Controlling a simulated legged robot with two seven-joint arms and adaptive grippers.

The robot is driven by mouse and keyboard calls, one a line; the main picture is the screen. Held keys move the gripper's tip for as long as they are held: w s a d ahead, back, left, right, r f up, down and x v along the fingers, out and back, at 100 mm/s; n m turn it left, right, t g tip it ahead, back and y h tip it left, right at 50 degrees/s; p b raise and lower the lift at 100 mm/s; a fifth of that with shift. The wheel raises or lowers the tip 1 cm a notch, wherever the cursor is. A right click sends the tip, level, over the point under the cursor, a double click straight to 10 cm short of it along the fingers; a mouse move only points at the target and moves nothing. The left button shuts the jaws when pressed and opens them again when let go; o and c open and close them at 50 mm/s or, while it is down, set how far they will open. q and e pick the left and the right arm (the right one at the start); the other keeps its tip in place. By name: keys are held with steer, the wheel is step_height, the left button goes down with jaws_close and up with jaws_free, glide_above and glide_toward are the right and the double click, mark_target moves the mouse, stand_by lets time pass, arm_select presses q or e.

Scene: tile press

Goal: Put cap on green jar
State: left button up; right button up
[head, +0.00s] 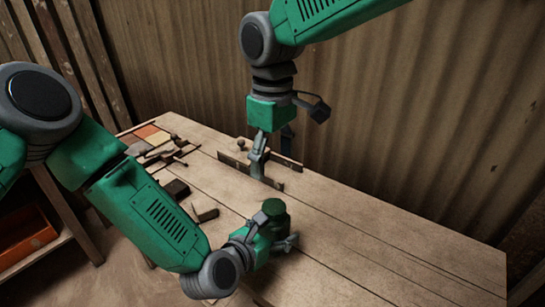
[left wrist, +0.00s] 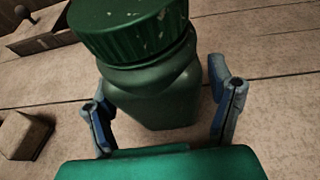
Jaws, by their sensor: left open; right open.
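A dark green jar (head: 281,222) stands on the table near its front edge. A ribbed green cap (head: 274,206) is on top of it. In the left wrist view the worn cap (left wrist: 128,30) covers the mouth of the jar (left wrist: 152,95); how tightly it sits I cannot tell. My left gripper (left wrist: 167,105) is open, with one finger on each side of the jar's lower body and gaps showing. My right gripper (head: 260,163) points down, empty, over the table behind the jar, close to a low wooden fixture.
The wooden fixture (head: 282,160) with a round knob (head: 241,143) stands towards the back. Small dark blocks (head: 205,214) lie left of the jar. Coloured tiles (head: 147,131) and tools lie at the far left. The table's right side (head: 400,240) is clear.

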arm_select(q)
steer(key=v, duration=1.2)
steer(key=shift+r, duration=0.1)
